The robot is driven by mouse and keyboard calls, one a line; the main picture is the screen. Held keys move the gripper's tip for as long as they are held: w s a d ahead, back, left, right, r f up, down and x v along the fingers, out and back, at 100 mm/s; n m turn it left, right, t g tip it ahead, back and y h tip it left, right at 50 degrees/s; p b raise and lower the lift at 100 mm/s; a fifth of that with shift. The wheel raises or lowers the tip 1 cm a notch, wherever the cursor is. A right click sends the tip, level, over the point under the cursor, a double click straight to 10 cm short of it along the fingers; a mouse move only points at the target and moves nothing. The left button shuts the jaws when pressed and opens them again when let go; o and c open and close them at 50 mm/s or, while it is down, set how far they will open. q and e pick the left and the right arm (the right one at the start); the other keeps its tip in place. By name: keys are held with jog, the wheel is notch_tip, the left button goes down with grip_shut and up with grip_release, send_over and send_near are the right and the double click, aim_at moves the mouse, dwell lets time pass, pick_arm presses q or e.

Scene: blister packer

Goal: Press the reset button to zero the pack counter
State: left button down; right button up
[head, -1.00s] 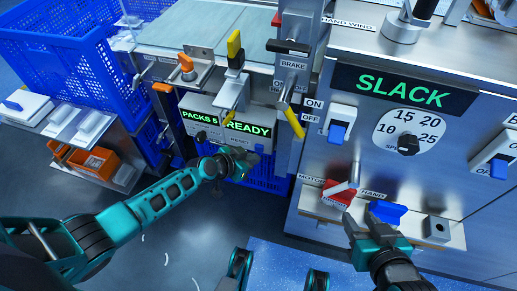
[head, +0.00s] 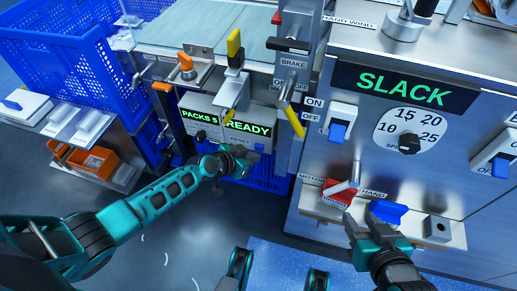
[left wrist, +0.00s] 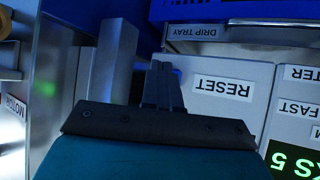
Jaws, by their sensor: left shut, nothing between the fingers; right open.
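The counter panel's green display reads PACKS 5 (head: 199,116), beside a READY display (head: 248,128). The RESET label (head: 240,139) sits below them; it also shows upside down in the left wrist view (left wrist: 222,88). My left gripper (head: 240,163) is shut and empty, close in front of the panel just below the label. In the left wrist view its fingertips (left wrist: 163,75) lie beside the label. A little blue shows by the fingertips, and the button is mostly hidden; I cannot tell if they touch it. My right gripper (head: 378,222) is open near a blue handle (head: 388,211).
A red switch (head: 338,192) is left of the blue handle. The SLACK panel (head: 405,88) with a dial is at right. A yellow-tipped lever (head: 294,121) hangs right of the counter. A blue crate (head: 70,60) and orange bins (head: 92,162) are at left.

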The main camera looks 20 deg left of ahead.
pick_arm(q)
jog(key=shift+w+b, duration=0.4)
jog(key=shift+w, duration=0.3)
dwell(0.6)
jog(key=shift+s, duration=0.1)
jog(key=shift+s+p, duration=0.35)
jog(key=shift+s, duration=0.5)
jog(key=shift+s+p, duration=0.85)
jog(key=shift+s, duration=1.65)
jog(key=shift+a, duration=0.1)
